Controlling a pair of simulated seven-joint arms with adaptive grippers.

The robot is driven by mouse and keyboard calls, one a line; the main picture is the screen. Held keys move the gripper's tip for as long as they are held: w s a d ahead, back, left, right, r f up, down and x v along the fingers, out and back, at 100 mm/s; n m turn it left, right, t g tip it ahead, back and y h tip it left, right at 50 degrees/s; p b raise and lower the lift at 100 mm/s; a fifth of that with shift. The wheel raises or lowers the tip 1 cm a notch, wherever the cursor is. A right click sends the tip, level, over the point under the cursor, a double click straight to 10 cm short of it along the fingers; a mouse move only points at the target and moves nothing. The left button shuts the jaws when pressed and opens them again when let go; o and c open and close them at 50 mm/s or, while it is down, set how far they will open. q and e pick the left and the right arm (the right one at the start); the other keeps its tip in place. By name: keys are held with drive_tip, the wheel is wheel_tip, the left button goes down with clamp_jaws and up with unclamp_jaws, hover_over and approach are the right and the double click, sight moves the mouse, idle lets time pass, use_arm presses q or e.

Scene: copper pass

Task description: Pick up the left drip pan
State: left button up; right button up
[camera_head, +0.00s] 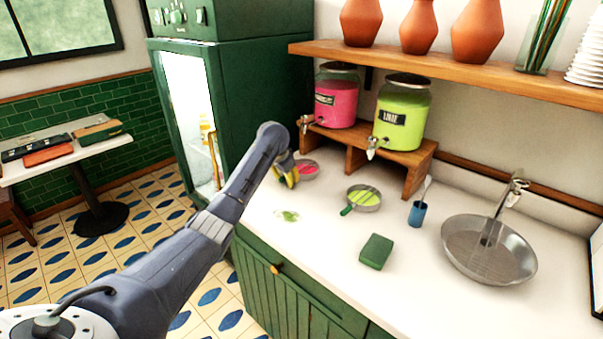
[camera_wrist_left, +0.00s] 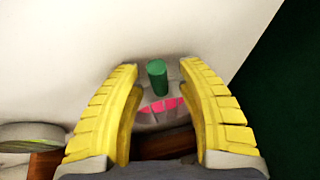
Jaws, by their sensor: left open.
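The left drip pan (camera_head: 312,174) is a small round metal pan with pink liquid, on the white counter below the pink dispenser's tap. My left gripper (camera_head: 287,178) is at its left side, partly covering it; its handle is hidden in the head view. In the left wrist view, the pan (camera_wrist_left: 146,119) and its upright-looking green handle (camera_wrist_left: 157,78) show between the open yellow fingers (camera_wrist_left: 160,95). I see no clear contact between fingers and handle. My right gripper is in neither view.
A second pan (camera_head: 366,198) with lime liquid and a green handle sits to the right. Wooden stand (camera_head: 415,163) holds the pink dispenser (camera_head: 335,100) and lime dispenser (camera_head: 402,115). A green sponge (camera_head: 376,251), blue cup (camera_head: 417,214) and sink (camera_head: 488,250) lie further right. A green fridge (camera_head: 255,90) stands left.

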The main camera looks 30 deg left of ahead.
use_arm(q)
clamp_jaws()
idle(0.3)
idle(0.4)
